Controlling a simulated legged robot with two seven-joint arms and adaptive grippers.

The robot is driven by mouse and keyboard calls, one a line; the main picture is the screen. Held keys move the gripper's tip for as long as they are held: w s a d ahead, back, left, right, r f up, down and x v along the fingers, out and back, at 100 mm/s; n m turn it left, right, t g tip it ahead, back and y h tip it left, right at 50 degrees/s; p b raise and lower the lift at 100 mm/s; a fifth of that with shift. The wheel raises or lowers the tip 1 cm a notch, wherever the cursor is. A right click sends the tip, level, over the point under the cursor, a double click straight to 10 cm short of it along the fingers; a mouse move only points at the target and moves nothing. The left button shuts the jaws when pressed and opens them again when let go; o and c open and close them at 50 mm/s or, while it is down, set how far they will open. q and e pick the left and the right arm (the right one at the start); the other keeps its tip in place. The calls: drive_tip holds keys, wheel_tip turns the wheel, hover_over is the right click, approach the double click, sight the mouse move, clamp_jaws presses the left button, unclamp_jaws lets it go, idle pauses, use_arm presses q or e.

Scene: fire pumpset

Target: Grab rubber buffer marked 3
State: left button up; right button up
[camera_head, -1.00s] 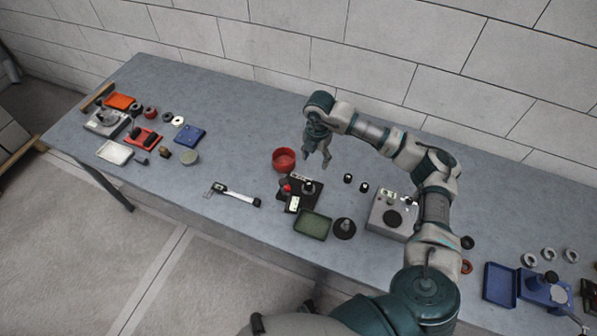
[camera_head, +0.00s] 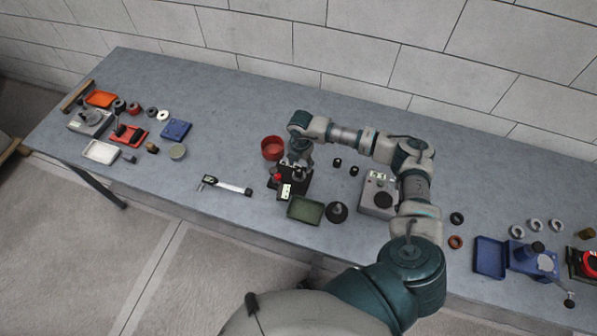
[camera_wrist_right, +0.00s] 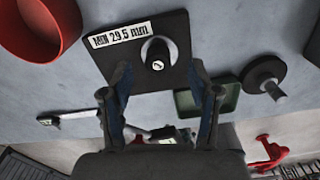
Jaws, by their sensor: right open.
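My right gripper (camera_head: 294,166) hangs over the dark gauge plate (camera_head: 298,186). In the right wrist view the gripper (camera_wrist_right: 163,85) is open, with two blue-sided fingers apart and nothing between their tips. Just beyond the tips, a black round buffer (camera_wrist_right: 157,53) stands on the dark plate (camera_wrist_right: 176,26) beside a label reading "MIN 29.5 mm". A small white disc with a mark is on it, too small to read surely. In the head view the gripper covers it. Two small black cylinders (camera_head: 337,161) (camera_head: 353,171) stand to the right; no marks are readable. My left gripper is out of view.
A red bowl (camera_head: 272,149) is close behind-left of the gripper. A green tray (camera_head: 306,209), a black disc with a post (camera_head: 337,212) and a grey box (camera_head: 379,192) are nearby. A caliper-like tool (camera_head: 226,185) lies left. The back bench strip is clear.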

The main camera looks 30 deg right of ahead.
sight(299, 169)
wheel_tip(299, 169, down, 4)
drive_tip(key=shift+w+a, duration=0.1)
drive_tip(key=shift+w, duration=0.05)
drive_tip(key=c, duration=1)
drive_tip(key=shift+c, duration=0.2)
